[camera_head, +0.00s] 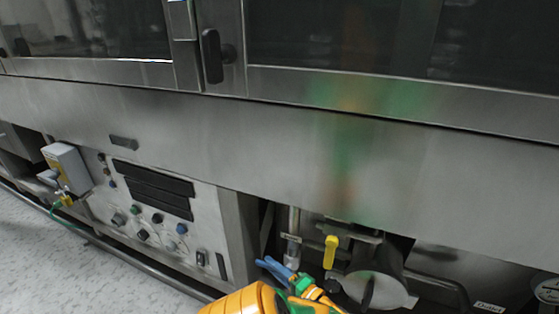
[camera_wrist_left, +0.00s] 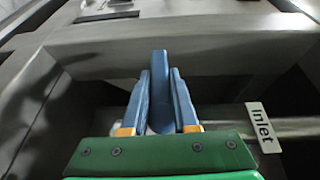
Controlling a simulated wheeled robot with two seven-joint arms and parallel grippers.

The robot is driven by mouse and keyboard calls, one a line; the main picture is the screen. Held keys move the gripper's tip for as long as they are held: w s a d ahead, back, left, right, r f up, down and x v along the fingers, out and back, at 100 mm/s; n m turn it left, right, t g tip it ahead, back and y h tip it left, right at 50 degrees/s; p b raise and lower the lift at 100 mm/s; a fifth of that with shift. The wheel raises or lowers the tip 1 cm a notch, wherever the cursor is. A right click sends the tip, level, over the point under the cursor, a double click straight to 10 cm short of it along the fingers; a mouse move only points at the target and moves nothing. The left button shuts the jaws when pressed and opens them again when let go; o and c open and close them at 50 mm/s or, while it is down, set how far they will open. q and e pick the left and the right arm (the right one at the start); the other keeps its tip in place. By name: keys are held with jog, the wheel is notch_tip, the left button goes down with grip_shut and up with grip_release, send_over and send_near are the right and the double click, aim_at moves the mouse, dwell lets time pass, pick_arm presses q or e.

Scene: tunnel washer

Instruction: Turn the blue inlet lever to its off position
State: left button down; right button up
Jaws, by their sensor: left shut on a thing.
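The blue inlet lever (camera_wrist_left: 160,68) stands between the two blue fingers of my left gripper (camera_wrist_left: 161,98) in the left wrist view. The fingers are shut on it, one on each side, and its tip sticks out beyond them. In the head view my left gripper (camera_head: 276,268) reaches in from the bottom, under the washer's front panel, beside a vertical pipe. There the lever cannot be clearly told from the blue fingers. An "Inlet" label (camera_wrist_left: 262,127) lies right of the gripper in the left wrist view. My right gripper is not in view.
A yellow lever (camera_head: 330,251) hangs just right of my gripper. A round metal pipe end (camera_head: 375,288) is close by. The steel front panel (camera_head: 270,145) overhangs this recess. A control panel with knobs (camera_head: 150,215) is at the left, with open floor (camera_head: 70,265) before it.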

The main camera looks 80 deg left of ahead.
pick_arm(q)
jog(key=shift+r+y+b, duration=0.1)
jog(key=shift+y+b, duration=0.3)
jog(key=shift+b, duration=0.05)
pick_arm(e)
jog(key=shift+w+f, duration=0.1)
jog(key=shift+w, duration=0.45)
pick_arm(q)
jog(key=c, duration=0.7)
grip_release()
jog(key=v, duration=0.7)
jog(key=shift+w, duration=0.1)
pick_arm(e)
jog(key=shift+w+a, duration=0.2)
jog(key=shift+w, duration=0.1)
